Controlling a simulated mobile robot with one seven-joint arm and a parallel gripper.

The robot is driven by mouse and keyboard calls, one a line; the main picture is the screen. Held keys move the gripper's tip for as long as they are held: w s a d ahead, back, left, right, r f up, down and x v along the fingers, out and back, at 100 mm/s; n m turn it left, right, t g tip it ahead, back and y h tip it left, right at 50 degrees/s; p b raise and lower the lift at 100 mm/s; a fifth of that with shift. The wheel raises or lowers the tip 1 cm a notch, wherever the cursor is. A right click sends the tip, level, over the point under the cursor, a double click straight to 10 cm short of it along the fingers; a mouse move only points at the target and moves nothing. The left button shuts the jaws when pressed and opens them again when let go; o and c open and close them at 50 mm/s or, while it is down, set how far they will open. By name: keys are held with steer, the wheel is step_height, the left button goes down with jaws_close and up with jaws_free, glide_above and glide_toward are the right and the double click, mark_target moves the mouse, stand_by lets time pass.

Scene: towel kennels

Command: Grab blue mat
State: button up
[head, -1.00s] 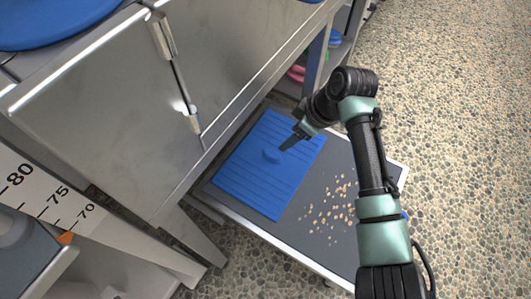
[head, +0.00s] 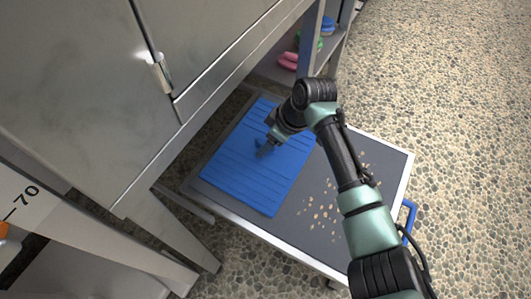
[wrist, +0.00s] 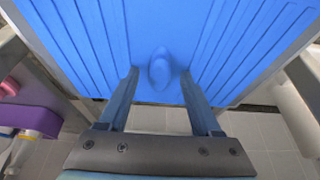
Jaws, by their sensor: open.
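The blue mat (head: 250,185) is a ribbed sheet lying on the left part of a low grey-topped cart. In the wrist view the mat (wrist: 70,35) fills the upper part, and a raised blue knob (wrist: 160,70) stands up from it near its edge. My gripper (head: 262,152) is over the mat, close to the knob. In the wrist view my gripper (wrist: 158,80) is open, with one finger on each side of the knob and a gap on both sides. I cannot tell whether the fingertips touch the mat.
The grey cart (head: 290,228) has scattered tan bits (head: 322,212) right of the mat and a blue handle (head: 408,220) at its right. A steel cabinet (head: 90,90) stands close on the left. Pebbled floor (head: 450,100) is open to the right.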

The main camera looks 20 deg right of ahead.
steer(key=shift+w+f, duration=0.1)
steer(key=shift+f, duration=0.3)
steer(key=shift+r, duration=0.1)
jaws_close()
